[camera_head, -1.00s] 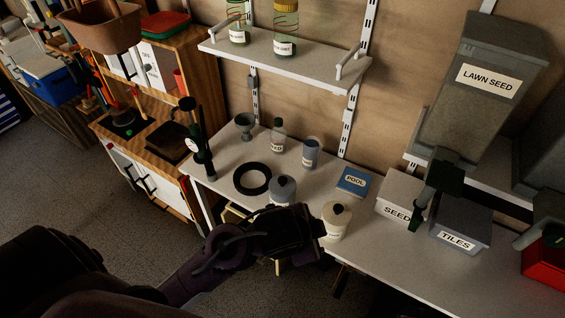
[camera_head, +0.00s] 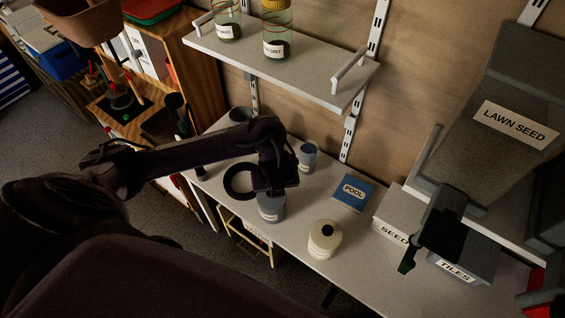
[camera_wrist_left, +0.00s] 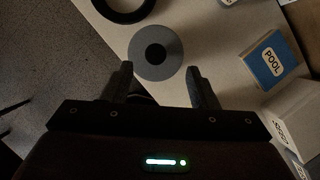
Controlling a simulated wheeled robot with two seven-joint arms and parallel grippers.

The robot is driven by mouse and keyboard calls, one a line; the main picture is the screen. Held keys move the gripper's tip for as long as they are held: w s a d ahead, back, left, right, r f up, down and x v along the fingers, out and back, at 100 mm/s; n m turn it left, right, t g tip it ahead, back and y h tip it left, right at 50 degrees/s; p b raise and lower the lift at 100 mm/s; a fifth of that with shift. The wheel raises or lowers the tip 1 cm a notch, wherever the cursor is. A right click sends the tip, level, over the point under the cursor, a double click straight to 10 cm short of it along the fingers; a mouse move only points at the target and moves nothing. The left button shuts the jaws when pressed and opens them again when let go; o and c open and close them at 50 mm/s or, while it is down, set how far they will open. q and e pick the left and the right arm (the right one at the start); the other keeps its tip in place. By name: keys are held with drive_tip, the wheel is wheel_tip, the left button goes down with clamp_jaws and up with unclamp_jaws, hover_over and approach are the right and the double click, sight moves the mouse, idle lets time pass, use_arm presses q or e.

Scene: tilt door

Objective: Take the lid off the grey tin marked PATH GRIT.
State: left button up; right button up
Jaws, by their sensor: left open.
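The grey tin (camera_head: 271,208) stands on the white bench, upright, with its upper part hidden behind my left gripper in the head view. Its label is too small to read. In the left wrist view its round grey lid (camera_wrist_left: 171,67) shows from above, on the tin, with a black knob (camera_wrist_left: 156,53) in the middle. My left gripper (camera_head: 277,190) is over the tin and points down. In the wrist view its two fingers (camera_wrist_left: 160,72) are apart, one on each side of the lid's near part, with nothing held. I cannot tell their height above the lid.
A cream tin (camera_head: 324,240) with a black knob stands to the right. A blue POOL box (camera_head: 353,192), SEED and TILES (camera_head: 462,262) boxes and the LAWN SEED hopper (camera_head: 510,110) are farther right. A black ring (camera_head: 232,188) lies left. A shelf (camera_head: 300,70) with jars hangs above.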

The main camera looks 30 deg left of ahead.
use_arm(q)
drive_tip(key=shift+s+a+f+b, duration=0.25)
drive_tip(key=shift+s+f+b, duration=0.5)
drive_tip(key=shift+b, duration=0.45)
drive_tip(key=shift+a+f, duration=0.1)
drive_tip(key=shift+f, duration=0.05)
drive_tip(key=f, duration=0.1)
drive_tip(key=w+f+b, duration=0.1)
drive_tip(key=w+a+f+b, duration=0.1)
drive_tip(key=f, duration=0.1)
drive_tip(key=shift+w+f, duration=0.1)
drive_tip(key=shift+w, duration=0.15)
drive_tip(key=shift+f+b, duration=0.15)
drive_tip(key=shift+b, duration=0.15)
drive_tip(key=shift+a, duration=0.1)
use_arm(e)
drive_tip(key=f, duration=0.2)
drive_tip(key=s+f, duration=0.1)
drive_tip(key=f, duration=0.2)
drive_tip(key=shift+s, duration=0.15)
use_arm(q)
drive_tip(key=c, duration=1)
